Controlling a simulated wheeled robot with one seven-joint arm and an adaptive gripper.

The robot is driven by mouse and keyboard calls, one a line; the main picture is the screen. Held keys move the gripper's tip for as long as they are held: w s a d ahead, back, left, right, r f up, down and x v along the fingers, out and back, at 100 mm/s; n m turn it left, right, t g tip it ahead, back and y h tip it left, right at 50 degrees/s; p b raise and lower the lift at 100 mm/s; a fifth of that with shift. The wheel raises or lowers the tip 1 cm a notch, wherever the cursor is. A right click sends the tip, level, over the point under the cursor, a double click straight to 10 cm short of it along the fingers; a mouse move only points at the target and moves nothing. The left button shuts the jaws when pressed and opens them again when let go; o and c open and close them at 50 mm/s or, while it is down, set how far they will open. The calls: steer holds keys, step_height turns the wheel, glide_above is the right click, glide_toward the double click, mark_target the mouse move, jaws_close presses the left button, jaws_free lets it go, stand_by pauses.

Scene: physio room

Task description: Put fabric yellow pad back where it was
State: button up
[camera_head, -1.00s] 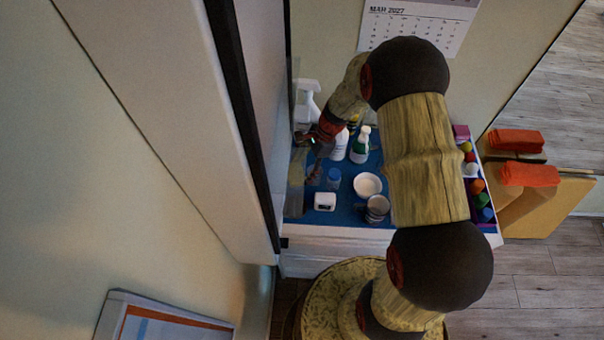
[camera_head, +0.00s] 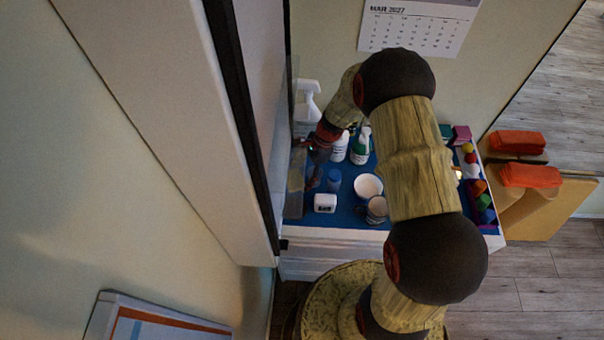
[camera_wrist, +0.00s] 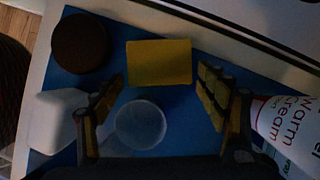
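The yellow pad (camera_wrist: 160,62) lies flat on the blue surface in the wrist view, just beyond my fingertips and roughly between their lines. My gripper (camera_wrist: 160,90) is open, one finger on each side, with nothing held between them. In the head view my gripper (camera_head: 314,168) is low over the left part of the blue-topped table (camera_head: 345,212), beside the wall panel. I cannot make out the pad clearly in the head view.
In the wrist view a translucent round container (camera_wrist: 140,125) sits between my fingers, below the pad. A white bottle (camera_wrist: 285,122) is close right, a white object (camera_wrist: 58,120) close left, a dark round thing (camera_wrist: 80,43) upper left.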

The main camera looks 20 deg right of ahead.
steer(key=shift+o, duration=0.6)
steer(key=shift+r, duration=0.1)
steer(key=shift+d+r, duration=0.1)
steer(key=shift+r, duration=0.2)
steer(key=p+v, duration=0.2)
steer(key=v, duration=0.9)
steer(key=shift+r+p, duration=0.15)
steer(key=shift+p, duration=0.2)
steer(key=shift+d, duration=0.15)
